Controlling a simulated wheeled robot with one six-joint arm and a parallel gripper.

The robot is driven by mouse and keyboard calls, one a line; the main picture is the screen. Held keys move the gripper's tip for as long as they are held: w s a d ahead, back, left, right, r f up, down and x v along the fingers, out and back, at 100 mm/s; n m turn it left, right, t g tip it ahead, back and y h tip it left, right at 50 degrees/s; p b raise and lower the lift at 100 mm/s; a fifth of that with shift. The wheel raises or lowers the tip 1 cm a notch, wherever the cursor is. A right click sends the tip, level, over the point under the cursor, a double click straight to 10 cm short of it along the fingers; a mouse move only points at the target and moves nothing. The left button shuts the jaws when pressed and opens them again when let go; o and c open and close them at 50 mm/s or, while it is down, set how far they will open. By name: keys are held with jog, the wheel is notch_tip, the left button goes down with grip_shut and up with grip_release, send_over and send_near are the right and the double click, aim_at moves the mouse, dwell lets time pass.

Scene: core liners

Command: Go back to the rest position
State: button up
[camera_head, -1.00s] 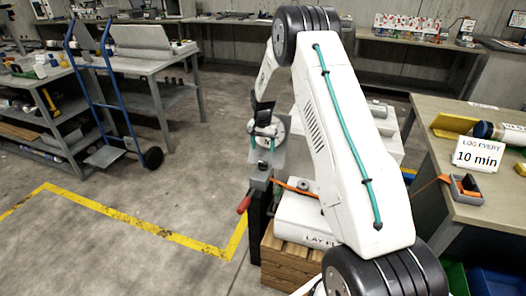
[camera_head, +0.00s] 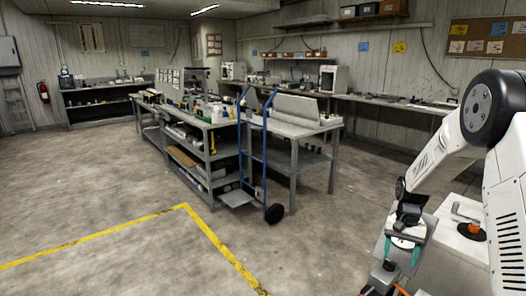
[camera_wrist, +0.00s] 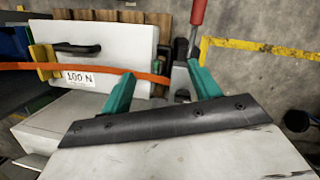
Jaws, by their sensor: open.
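My gripper (camera_wrist: 162,92) shows in the wrist view with its two teal fingers spread apart and nothing between them. In the head view my gripper (camera_head: 402,250) hangs at the lower right, beside a pale box-like stand (camera_head: 455,245). In the wrist view an orange strap (camera_wrist: 95,68) runs behind the fingers, past a white box labelled "100 N" (camera_wrist: 110,48). A red-handled lever (camera_wrist: 198,12) stands beyond the fingers. How far the fingers are from the strap I cannot tell.
A blue hand truck (camera_head: 265,160) stands against a grey workbench (camera_head: 300,130) in the middle. Yellow floor tape (camera_head: 100,235) marks the clear concrete floor at left. Side benches (camera_head: 100,105) line the back walls. A fire extinguisher (camera_head: 43,92) hangs at far left.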

jog(key=s+a+r+n, duration=0.2)
jog(key=s+a+r, duration=0.2)
jog(key=s+r, duration=0.35)
jog(key=s+a+r+n, duration=0.1)
jog(key=s+a+r, duration=0.3)
jog(key=s+r, duration=0.3)
jog(key=s+a+r+n+t, duration=0.1)
jog(key=s+a+r, duration=0.2)
jog(key=s, duration=0.4)
jog(key=s+a+r+n+t, duration=0.1)
jog(key=s+a+r, duration=0.1)
jog(key=s+r, duration=0.2)
jog(key=s+a+r+n+t, duration=0.1)
jog(key=s+a+r+n, duration=0.1)
jog(key=s, duration=0.7)
jog(key=shift+s+a+r+t+h, duration=0.35)
jog(key=shift+a+r, duration=0.5)
jog(key=shift+r, duration=0.35)
